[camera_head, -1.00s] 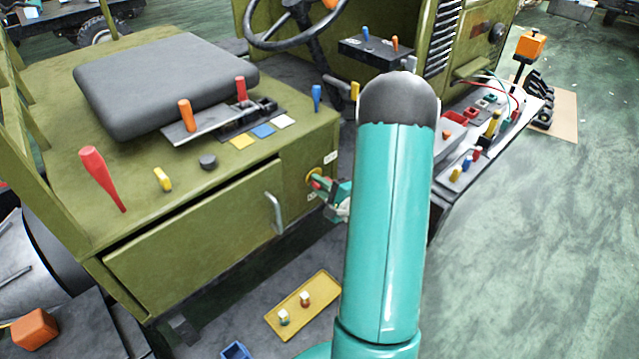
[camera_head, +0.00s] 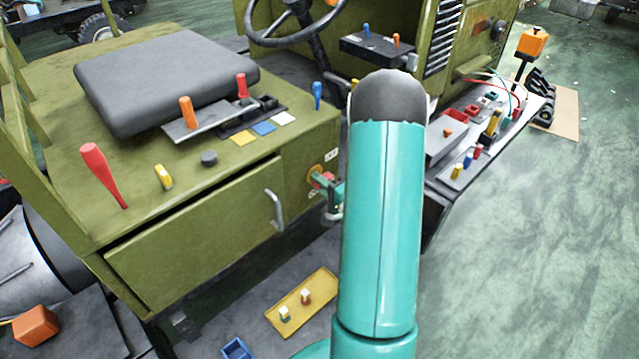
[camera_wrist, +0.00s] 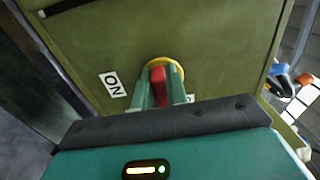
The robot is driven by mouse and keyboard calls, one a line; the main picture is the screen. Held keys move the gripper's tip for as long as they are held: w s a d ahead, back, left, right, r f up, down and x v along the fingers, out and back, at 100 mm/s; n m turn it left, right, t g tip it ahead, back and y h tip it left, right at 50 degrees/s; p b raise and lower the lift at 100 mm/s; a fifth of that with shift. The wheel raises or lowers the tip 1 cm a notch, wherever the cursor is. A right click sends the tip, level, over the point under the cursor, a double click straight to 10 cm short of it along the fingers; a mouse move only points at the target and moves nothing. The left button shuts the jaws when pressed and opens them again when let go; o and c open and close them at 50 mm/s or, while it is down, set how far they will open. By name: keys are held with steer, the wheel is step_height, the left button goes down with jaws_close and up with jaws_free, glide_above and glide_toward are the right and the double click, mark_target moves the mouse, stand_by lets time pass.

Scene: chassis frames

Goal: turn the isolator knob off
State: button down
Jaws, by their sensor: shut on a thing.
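The isolator knob (camera_wrist: 158,84) is a red grip in front of a round yellow plate (camera_wrist: 178,67) on the olive panel. In the wrist view my gripper (camera_wrist: 160,86) has its two green fingers on either side of the red knob, closed on it. An "ON" label (camera_wrist: 113,84) is to the left of the plate; another white label at the right is mostly hidden by a finger. In the head view my gripper (camera_head: 325,182) is at the yellow plate (camera_head: 315,172) on the panel's right end face; the knob is mostly hidden there.
A door handle (camera_head: 274,210) sticks out left of the knob. Red (camera_head: 103,175), orange (camera_head: 187,113) and blue (camera_head: 317,95) levers stand on the deck above. A yellow tray (camera_head: 302,302) lies on the floor below. Open floor lies at the right.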

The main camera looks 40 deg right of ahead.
steer(key=c, duration=1.4)
jaws_free()
steer(key=shift+s, duration=0.15)
steer(key=s, duration=1.3)
steer(key=shift+s+d, duration=0.15)
steer(key=shift+s, duration=0.15)
steer(key=w+a+r+n+g+y, duration=0.1)
steer(key=a+r+n+g+y, duration=0.25)
steer(key=a, duration=0.45)
steer(key=w+a+r+n+g+y, duration=0.1)
steer(key=a+r+n+g+y, duration=0.3)
steer(key=a, duration=0.5)
steer(key=w+a+r+n+g+y, duration=0.1)
steer(key=a+r+n+g+y, duration=0.3)
steer(key=a, duration=0.4)
steer(key=s+a+r+n+g+h, duration=0.1)
steer(key=s+a+n+g+h, duration=0.2)
steer(key=s+a+g+h, duration=0.2)
step_height(320, 180, up, 8)
steer(key=n+t+h, duration=0.3)
steer(key=t+h, duration=0.1)
steer(key=h, duration=0.3)
steer(key=shift+s+r, duration=0.25)
steer(key=shift+s, duration=0.15)
